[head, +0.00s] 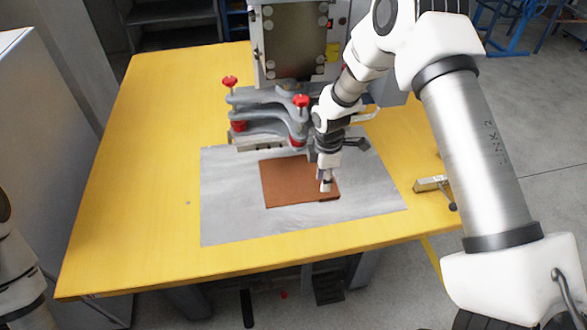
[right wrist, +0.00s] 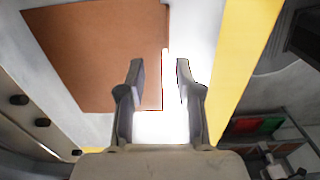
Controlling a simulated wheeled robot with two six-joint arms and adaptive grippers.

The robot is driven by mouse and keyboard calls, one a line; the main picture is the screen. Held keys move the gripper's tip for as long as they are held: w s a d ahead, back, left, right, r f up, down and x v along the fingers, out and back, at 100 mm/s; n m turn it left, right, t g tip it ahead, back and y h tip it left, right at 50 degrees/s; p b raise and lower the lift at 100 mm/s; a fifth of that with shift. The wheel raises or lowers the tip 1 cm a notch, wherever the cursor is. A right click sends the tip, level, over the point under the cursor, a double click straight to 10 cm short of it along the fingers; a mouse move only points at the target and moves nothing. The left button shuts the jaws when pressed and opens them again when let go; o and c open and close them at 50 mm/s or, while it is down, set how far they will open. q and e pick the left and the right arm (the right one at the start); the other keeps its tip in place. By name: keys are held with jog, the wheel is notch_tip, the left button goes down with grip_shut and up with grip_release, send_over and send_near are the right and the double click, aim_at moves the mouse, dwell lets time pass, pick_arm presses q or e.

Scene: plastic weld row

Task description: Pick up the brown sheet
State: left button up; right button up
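The brown sheet (head: 285,184) lies flat on the grey metal plate (head: 235,220) on the yellow table. It also shows in the right wrist view (right wrist: 95,50), in the upper left. My right gripper (head: 325,186) points down at the sheet's right end in the head view and hides a little of it. In the right wrist view its two fingers (right wrist: 160,70) stand apart, with a corner of the sheet showing between them. I cannot tell whether the fingers touch the sheet. Only part of my left arm shows at the left edge of the head view; its gripper is out of view.
A grey welding machine (head: 295,45) stands behind the plate. Its clamp with red knobs (head: 265,115) is close behind the sheet. A small metal fitting (head: 431,184) sits near the table's right edge. The yellow table (head: 130,200) is clear on the left.

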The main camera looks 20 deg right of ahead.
aim_at(323, 198)
jog(key=shift+s+a+f+p, duration=0.15)
jog(key=shift+s+f+p, duration=0.15)
jog(key=shift+s+f, duration=0.5)
jog(key=f, duration=0.3)
jog(key=f+p, duration=0.1)
jog(key=f, duration=0.1)
jog(key=shift+w, duration=0.35)
jog(key=shift+s+r, duration=0.1)
jog(key=shift+r, duration=0.05)
jog(key=shift+s+r, duration=0.1)
jog(key=shift+c, duration=1.4)
pick_arm(q)
jog(key=shift+s+r, duration=0.5)
jog(key=shift+r, duration=0.35)
pick_arm(e)
grip_shut()
